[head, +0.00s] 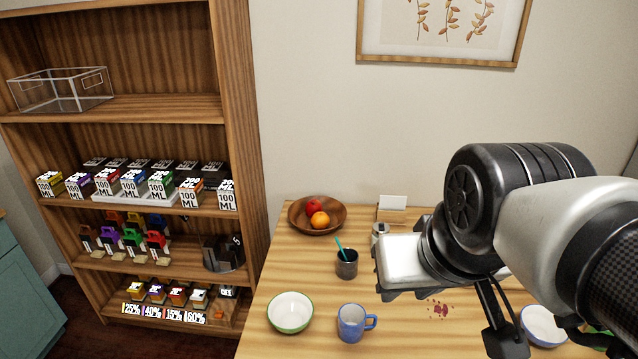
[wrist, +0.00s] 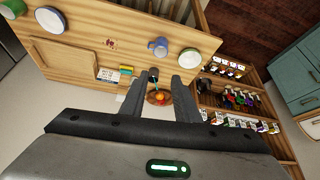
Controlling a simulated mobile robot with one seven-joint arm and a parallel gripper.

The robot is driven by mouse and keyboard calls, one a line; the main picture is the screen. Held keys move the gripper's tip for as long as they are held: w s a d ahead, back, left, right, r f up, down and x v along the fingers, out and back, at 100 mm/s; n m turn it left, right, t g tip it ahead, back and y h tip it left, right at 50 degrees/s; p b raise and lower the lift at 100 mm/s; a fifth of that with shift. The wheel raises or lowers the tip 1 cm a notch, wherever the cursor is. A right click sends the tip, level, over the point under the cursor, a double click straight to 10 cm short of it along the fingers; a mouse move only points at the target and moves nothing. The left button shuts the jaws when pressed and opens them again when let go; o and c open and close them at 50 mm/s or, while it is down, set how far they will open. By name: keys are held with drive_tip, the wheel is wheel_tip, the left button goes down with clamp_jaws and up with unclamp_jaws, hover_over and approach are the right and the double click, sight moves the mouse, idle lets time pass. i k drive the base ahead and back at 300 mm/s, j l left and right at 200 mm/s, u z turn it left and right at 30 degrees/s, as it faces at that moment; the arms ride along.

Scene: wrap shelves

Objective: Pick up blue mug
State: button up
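The blue mug (head: 351,324) stands upright near the front edge of the wooden table, its handle to the right. It also shows in the wrist view (wrist: 157,47), beyond the fingertips and apart from them. My gripper (wrist: 168,78) has its two fingers spread with a gap between them and nothing held. In the head view my gripper (head: 392,292) is above the table, right of and behind the mug, mostly hidden by my own arm.
A green-rimmed white bowl (head: 290,312) stands left of the mug, and a dark cup (head: 347,264) with a teal stick behind it. A wooden fruit bowl (head: 297,222) is at the back. Another bowl (head: 543,325) stands at right. A stocked shelf (head: 238,120) rises at left.

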sight(352, 317)
drive_tip(key=i+j+u, duration=0.15)
drive_tip(key=u, duration=0.2)
drive_tip(key=i+j+u, duration=0.15)
drive_tip(key=u, duration=0.2)
drive_tip(key=k+j+z, duration=0.2)
drive_tip(key=j, duration=0.2)
drive_tip(key=j+z, duration=0.2)
drive_tip(key=j, duration=0.15)
drive_tip(key=i+l+u, duration=0.1)
drive_tip(key=l+u, duration=0.15)
drive_tip(key=i+l+u, duration=0.2)
drive_tip(key=l, duration=0.3)
drive_tip(key=k, duration=0.1)
